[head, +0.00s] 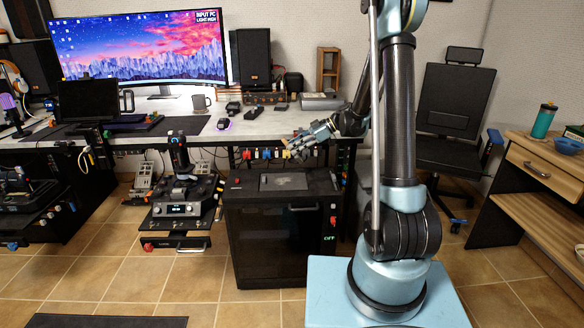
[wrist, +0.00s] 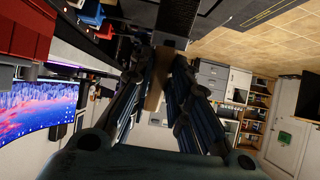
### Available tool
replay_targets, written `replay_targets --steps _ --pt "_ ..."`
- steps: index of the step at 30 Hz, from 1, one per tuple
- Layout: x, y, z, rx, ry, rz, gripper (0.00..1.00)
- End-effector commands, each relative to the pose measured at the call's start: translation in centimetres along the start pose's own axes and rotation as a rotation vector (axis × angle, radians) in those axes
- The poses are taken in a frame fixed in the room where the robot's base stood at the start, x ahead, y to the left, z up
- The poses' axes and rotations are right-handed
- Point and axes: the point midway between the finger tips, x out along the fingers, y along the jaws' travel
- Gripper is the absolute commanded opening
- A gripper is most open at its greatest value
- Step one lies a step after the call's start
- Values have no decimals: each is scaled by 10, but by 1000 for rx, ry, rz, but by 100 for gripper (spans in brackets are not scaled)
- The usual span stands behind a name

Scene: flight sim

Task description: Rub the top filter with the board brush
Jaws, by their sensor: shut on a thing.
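The top filter (head: 284,181) is a grey rectangular panel set in the top of a black cabinet-like case (head: 270,240) in the head view. My gripper (head: 297,145) is above the case, over the desk's front edge in the picture, and apart from the filter. In the wrist view my gripper (wrist: 164,65) has its fingers closed around a tan, handle-like piece, which I take as the board brush (wrist: 156,88). A dark block (wrist: 168,27) lies beyond it; I cannot tell whether it is the brush head. The brush is too small to make out in the head view.
A control unit (head: 182,200) stands left of the case. A chair (head: 455,115) and a wooden desk (head: 540,175) are at the right.

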Motion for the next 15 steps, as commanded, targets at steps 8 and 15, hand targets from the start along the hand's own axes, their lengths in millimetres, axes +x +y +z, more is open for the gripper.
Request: replay_targets --steps 8,15 --pt "40 -12 -48 -5 9 -4 0" --pt "66 -22 -81 -3 18 -2 0"
